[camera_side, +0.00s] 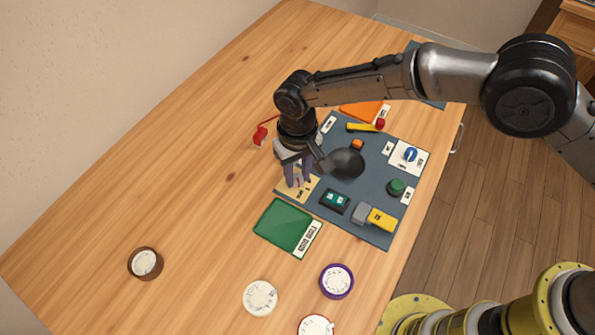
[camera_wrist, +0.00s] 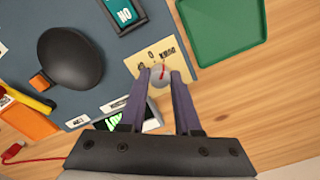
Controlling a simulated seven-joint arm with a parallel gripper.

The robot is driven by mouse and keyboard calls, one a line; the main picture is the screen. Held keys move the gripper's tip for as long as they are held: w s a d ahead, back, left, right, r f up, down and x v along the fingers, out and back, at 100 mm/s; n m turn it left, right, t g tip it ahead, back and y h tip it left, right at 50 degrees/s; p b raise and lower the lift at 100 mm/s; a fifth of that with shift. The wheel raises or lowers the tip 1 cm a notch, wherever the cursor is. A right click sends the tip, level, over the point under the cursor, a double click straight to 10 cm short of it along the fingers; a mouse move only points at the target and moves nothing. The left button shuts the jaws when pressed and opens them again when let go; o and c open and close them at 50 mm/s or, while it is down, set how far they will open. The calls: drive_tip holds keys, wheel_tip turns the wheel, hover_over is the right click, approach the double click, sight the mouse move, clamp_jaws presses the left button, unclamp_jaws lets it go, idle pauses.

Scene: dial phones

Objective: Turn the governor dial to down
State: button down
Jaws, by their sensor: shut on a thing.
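A round grey dial knob (camera_wrist: 158,82) with a red pointer line sits on a cream plate (camera_wrist: 183,58) in the wrist view. My gripper (camera_wrist: 160,74) is shut on this dial knob, one purple-grey finger on each side. The plate has small printed marks beside the knob; I cannot read them surely. In the side view my gripper (camera_side: 298,182) points down at the cream plate (camera_side: 311,190), and its fingers hide most of the knob. A second dial, blue (camera_side: 410,154) on a white plate (camera_side: 400,167), stands at the right of the panel. No readable label tells which is the governor.
The blue-grey panel (camera_side: 335,215) also bears a black dome (camera_side: 346,163), a green knob (camera_side: 396,187), a yellow-grey switch (camera_side: 380,220) and a dark green rocker (camera_side: 335,200). A green tray (camera_side: 283,224) lies beside it. Several round dials lie on the open wood, including a purple-rimmed one (camera_side: 336,281).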

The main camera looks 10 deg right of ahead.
sight(297, 177)
drive_tip(key=c, duration=0.6)
unclamp_jaws()
wheel_tip(297, 177, up, 14)
idle(0.4)
